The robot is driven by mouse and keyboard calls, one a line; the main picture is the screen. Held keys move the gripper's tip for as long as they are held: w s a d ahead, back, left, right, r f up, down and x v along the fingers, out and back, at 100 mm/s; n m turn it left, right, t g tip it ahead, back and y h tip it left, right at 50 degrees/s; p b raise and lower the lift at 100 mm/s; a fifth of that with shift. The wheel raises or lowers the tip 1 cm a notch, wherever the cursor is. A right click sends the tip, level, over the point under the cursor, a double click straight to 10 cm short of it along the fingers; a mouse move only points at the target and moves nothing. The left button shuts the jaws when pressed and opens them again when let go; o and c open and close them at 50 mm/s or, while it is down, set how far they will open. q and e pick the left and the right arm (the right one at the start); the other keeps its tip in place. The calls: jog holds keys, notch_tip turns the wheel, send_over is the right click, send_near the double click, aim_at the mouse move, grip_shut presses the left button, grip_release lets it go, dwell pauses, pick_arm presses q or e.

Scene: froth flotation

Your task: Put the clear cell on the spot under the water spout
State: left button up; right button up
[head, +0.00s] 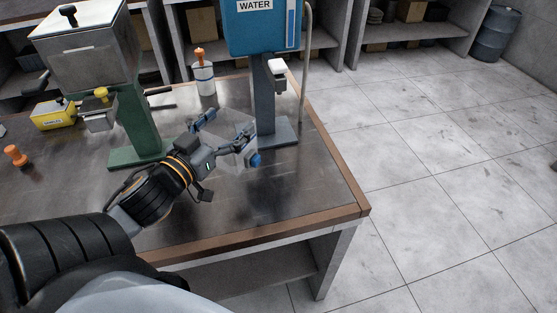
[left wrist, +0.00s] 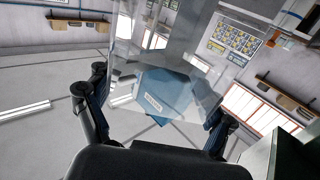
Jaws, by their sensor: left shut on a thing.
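The clear cell (head: 237,122) is a see-through box in my left gripper (head: 229,137). The gripper is shut on it, with a finger on either side. The cell looks tilted, and I cannot tell whether its lower edge touches the table. The cell also fills the upper middle of the left wrist view (left wrist: 180,42), between the fingers. The water spout (head: 278,68) sticks out from the grey post under the blue water tank (head: 256,28). The cell is lower and to the left of the spout, in front of the post. My right gripper is not in view.
The post's grey base plate (head: 281,134) sits right of the cell. A green stand (head: 137,155) with a metal tank is at left. A white bottle (head: 204,80) with an orange cap stands behind. The table (head: 290,195) is clear at its front right.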

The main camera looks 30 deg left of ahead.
pick_arm(q)
jog(key=w+d+f+b, duration=0.5)
jog(key=w+f+b, duration=0.3)
jog(key=w+f, duration=0.3)
jog(key=shift+w+f, duration=0.3)
jog(key=shift+f, duration=0.45)
jog(key=shift+f, duration=0.15)
jog(key=o, duration=1.7)
